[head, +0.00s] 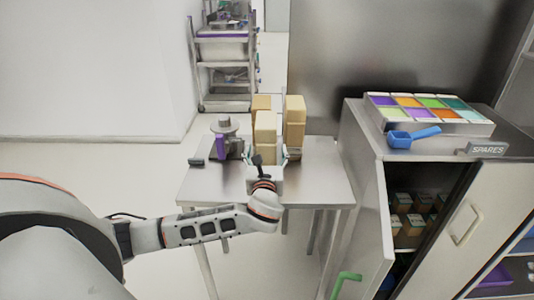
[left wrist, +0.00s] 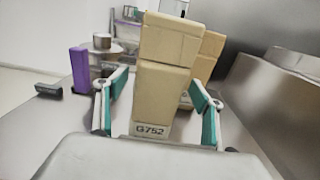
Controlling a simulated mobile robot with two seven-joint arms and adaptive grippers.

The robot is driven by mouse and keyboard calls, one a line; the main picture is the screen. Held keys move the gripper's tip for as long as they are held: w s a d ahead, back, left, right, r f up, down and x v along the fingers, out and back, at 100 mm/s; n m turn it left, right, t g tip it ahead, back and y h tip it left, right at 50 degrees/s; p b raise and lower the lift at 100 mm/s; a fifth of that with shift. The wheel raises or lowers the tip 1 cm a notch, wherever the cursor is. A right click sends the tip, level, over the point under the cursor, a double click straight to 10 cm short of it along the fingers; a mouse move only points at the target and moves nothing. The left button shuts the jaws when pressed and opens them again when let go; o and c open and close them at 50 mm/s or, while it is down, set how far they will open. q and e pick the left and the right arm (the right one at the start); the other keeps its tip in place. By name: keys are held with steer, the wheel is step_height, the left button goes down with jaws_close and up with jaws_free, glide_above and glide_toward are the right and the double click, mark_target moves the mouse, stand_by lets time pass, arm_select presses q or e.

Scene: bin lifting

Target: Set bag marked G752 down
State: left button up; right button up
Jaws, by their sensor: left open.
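The tan bag marked G752 (head: 265,128) stands upright on the steel table (head: 325,185). In the left wrist view its label shows low on the front of the bag (left wrist: 155,95). My left gripper (head: 266,155) is open, with one teal-padded finger on each side of the bag; the left wrist view shows the same gripper (left wrist: 158,98) with gaps between the pads and the bag. The bag's base is partly hidden by the gripper body. My right gripper is not in view.
More tan bags (head: 295,112) stand close behind and to the right. A grey device with a purple part (head: 221,146) is at the left. A cabinet with an open door (head: 374,235) stands right, with a coloured tray (head: 428,112) and blue scoop (head: 413,136) on top. The table's right front is clear.

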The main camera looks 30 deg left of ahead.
arm_select(q)
steer(key=x, duration=0.5)
steer(key=shift+w, duration=0.15)
steer(key=c, duration=1.8)
steer(key=shift+a+r, duration=0.1)
steer(key=shift+r, duration=0.05)
jaws_close()
